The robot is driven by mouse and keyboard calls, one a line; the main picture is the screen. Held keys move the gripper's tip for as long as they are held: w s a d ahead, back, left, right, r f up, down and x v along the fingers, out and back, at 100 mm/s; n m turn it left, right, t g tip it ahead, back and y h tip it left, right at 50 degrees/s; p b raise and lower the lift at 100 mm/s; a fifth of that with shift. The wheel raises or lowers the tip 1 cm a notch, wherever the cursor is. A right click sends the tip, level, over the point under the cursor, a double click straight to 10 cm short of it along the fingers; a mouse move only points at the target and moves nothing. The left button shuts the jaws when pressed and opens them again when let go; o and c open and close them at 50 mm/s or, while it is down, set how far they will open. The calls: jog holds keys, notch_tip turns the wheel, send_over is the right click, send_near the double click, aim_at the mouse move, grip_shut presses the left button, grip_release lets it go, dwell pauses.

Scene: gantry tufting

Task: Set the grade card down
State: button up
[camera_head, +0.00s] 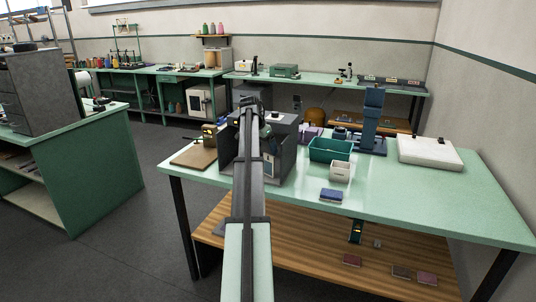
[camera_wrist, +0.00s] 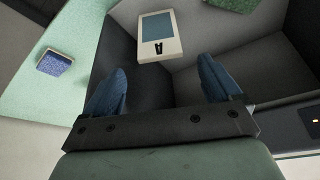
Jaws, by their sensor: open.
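The grade card (camera_wrist: 157,37) is a pale card with a grey-blue panel and a dark mark like a letter A. In the wrist view it lies against the dark grey inside of a box-like booth (camera_head: 283,142), just beyond my fingertips. My gripper (camera_wrist: 162,68) is open, with its two blue fingers wide apart and nothing between them. The card is apart from both fingers. In the head view my arm reaches over the green table (camera_head: 400,207) to the booth and hides part of it; the fingers cannot be made out there.
A blue pad (camera_head: 331,194), a white box (camera_head: 340,171) and a green bin (camera_head: 329,150) stand right of the booth. A wooden board (camera_head: 193,156) lies left of it. A blue stand (camera_head: 371,118) and a white slab (camera_head: 430,152) are farther right. The table's front right is clear.

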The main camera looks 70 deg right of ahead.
jog(key=s+v, duration=0.1)
jog(key=v, duration=0.5)
jog(key=shift+w, duration=0.45)
